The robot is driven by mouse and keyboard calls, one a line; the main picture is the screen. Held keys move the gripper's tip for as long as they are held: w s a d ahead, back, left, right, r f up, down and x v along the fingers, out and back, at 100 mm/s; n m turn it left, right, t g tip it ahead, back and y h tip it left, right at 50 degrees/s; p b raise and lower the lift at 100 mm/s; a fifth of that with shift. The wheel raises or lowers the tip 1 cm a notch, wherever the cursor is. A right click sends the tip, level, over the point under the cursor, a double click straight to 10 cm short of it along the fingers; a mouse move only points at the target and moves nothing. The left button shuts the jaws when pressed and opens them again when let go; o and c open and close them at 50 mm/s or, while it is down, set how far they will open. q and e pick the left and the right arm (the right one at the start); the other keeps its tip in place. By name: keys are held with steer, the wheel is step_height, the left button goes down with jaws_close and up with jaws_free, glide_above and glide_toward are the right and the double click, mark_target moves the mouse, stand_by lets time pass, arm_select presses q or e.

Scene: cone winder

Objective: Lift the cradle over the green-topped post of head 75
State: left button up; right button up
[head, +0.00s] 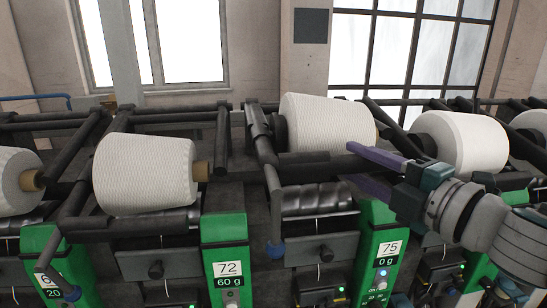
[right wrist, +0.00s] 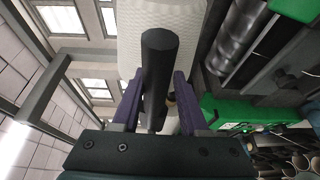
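The white cone (head: 325,122) of head 75 sits high and back, apart from the dark grooved drum (head: 318,199) below it. The cradle's dark left arm (head: 262,138) shows beside the cone. The green post (head: 372,238) of head 75 carries the label 75 and "0 g". My right gripper (head: 352,164) is at the cone's right, fingers spread, above the post. In the right wrist view a dark bar (right wrist: 160,75) runs between its two purple fingers; I cannot tell whether they touch it. The cone (right wrist: 160,12) shows behind. My left gripper is out of view.
Head 72's green post (head: 224,258) and its cone (head: 146,174), low against its drum, stand to the left. Another cone (head: 462,142) is close behind my right gripper. Dark rails (head: 180,118) run along the back, in front of windows.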

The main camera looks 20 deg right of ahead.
steer(key=shift+o, duration=1.2)
steer(key=shift+s, duration=0.1)
steer(key=s+d+b, duration=0.1)
steer(key=s+b, duration=0.2)
steer(key=s, duration=0.6)
steer(key=shift+s+d+r, duration=0.15)
steer(key=shift+s+d, duration=0.1)
steer(key=shift+s, duration=0.1)
